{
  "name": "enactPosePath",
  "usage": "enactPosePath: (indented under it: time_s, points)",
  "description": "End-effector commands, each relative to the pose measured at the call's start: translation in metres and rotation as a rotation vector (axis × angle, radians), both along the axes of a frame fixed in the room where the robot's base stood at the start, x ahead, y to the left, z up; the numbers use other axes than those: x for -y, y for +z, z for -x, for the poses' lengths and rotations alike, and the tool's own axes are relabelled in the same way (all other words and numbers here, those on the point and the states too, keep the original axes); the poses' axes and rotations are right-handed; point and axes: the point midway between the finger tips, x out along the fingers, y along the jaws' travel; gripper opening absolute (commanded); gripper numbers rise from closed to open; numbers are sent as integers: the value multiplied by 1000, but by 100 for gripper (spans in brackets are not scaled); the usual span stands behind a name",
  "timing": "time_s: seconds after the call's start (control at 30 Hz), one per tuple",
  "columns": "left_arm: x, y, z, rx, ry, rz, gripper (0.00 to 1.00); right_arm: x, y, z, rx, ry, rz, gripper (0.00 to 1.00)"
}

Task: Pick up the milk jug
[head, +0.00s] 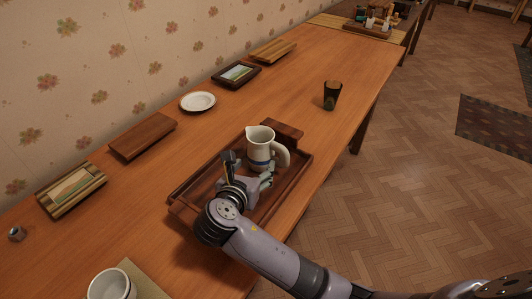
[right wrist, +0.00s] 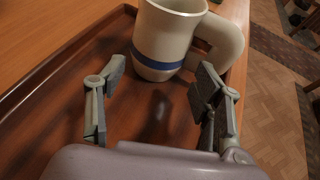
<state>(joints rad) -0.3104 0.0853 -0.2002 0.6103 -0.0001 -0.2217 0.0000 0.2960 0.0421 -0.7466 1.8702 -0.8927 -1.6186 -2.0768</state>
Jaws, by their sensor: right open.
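The milk jug (head: 262,146) is cream-coloured with a blue band and a thick handle on its right side. It stands upright in a brown wooden tray (head: 190,213) on the table. It also shows at the top of the right wrist view (right wrist: 165,42), its upper part cut off by the frame edge. My right gripper (head: 248,175) is open and low over the tray, just in front of the jug. In the right wrist view its two fingers (right wrist: 158,82) are spread, with the jug beyond them and bare tray between. My left gripper is not in view.
A dark glass (head: 332,96) stands towards the table's right edge. A white plate (head: 198,101), a wooden board (head: 143,136) and picture frames line the wall. A white cup (head: 110,285) is at front left.

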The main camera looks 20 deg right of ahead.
Motion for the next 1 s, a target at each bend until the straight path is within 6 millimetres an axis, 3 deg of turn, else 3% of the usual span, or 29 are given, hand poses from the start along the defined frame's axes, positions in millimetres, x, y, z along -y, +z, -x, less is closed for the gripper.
enactPosePath:
  time_s: [0.33,0.6,0.9,1.0]
  points:
    - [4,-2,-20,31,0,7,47,16,-12,-25,1,-1,2,61]
    - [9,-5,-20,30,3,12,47,33,-27,-55,-1,0,0,61]
    - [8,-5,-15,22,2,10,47,36,-28,-59,-1,1,0,61]
    - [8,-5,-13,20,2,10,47,36,-28,-59,-1,1,0,55]
